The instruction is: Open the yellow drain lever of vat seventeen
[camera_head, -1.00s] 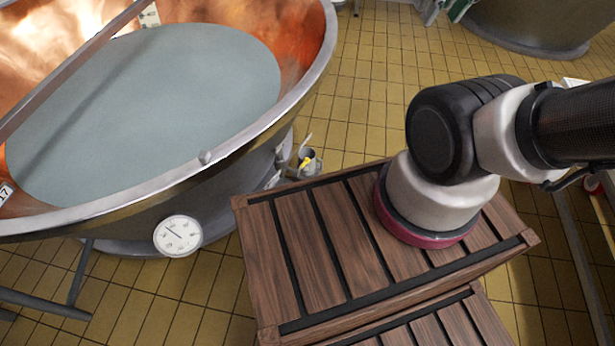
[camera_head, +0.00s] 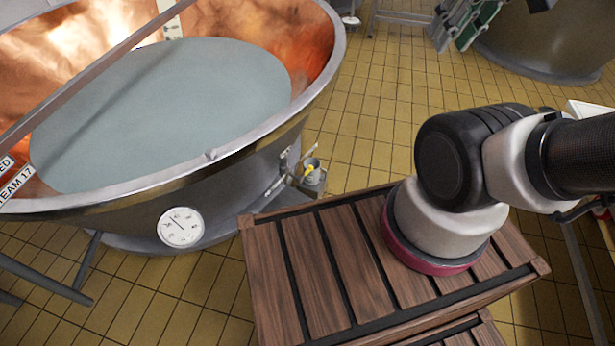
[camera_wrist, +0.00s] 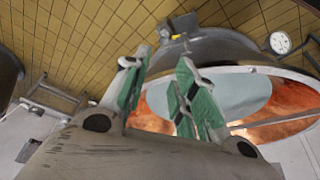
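Vat seventeen (camera_head: 120,205) is a copper-lined vat with a steel rim, holding pale liquid, at the left of the head view. A label ending in 17 (camera_head: 17,181) is at its left edge. The small yellow lever (camera_head: 309,170) sits on the grey drain fitting (camera_head: 287,181) at the vat's lower right side; its exact angle is too small to tell. My gripper's green-padded fingers (camera_wrist: 161,62) are spread with nothing between them in the wrist view. The drain fitting (camera_wrist: 180,26) shows beyond the fingertips, apart from them. The green pads also show at the head view's top.
A slatted wooden platform (camera_head: 335,262) stands right of the vat, close to the drain fitting. A round dial (camera_head: 181,227) is on the vat's side. Another vat (camera_head: 540,45) stands at the top right. Tiled floor (camera_head: 375,125) lies open between the vats.

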